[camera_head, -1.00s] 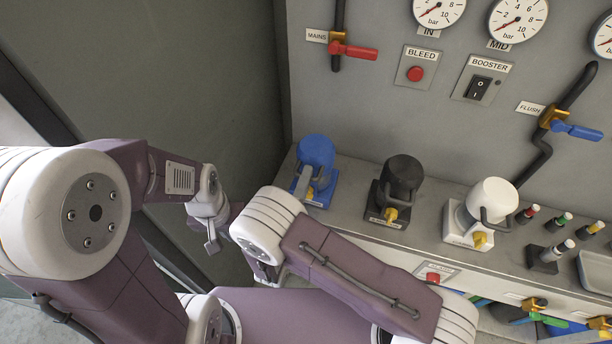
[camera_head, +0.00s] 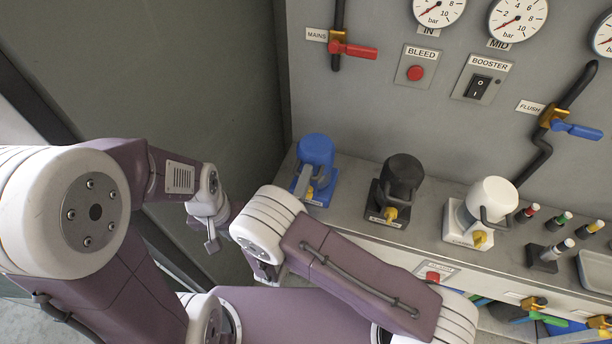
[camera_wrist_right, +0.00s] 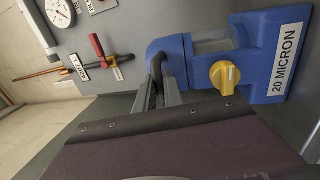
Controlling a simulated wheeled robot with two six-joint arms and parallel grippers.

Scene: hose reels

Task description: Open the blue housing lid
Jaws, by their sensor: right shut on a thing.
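The blue housing (camera_head: 317,150) stands at the left end of the grey bench in the head view. In the right wrist view, its blue lid (camera_wrist_right: 172,56) carries a black handle (camera_wrist_right: 155,78), and a yellow knob (camera_wrist_right: 225,77) sits by its "20 MICRON" label (camera_wrist_right: 285,60). My right gripper (camera_wrist_right: 165,85) is shut on the black handle; in the head view its grey jaws (camera_head: 305,180) are at the front of the housing. My left gripper (camera_head: 211,240) hangs left of the bench, apart from the housing; its jaws are too small to read.
A black housing (camera_head: 403,172) and a white housing (camera_head: 492,200) stand to the right on the same bench (camera_head: 350,200). The wall behind holds gauges, a red valve lever (camera_head: 355,52) and a blue flush lever (camera_head: 580,131). A dark panel (camera_head: 160,70) is at left.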

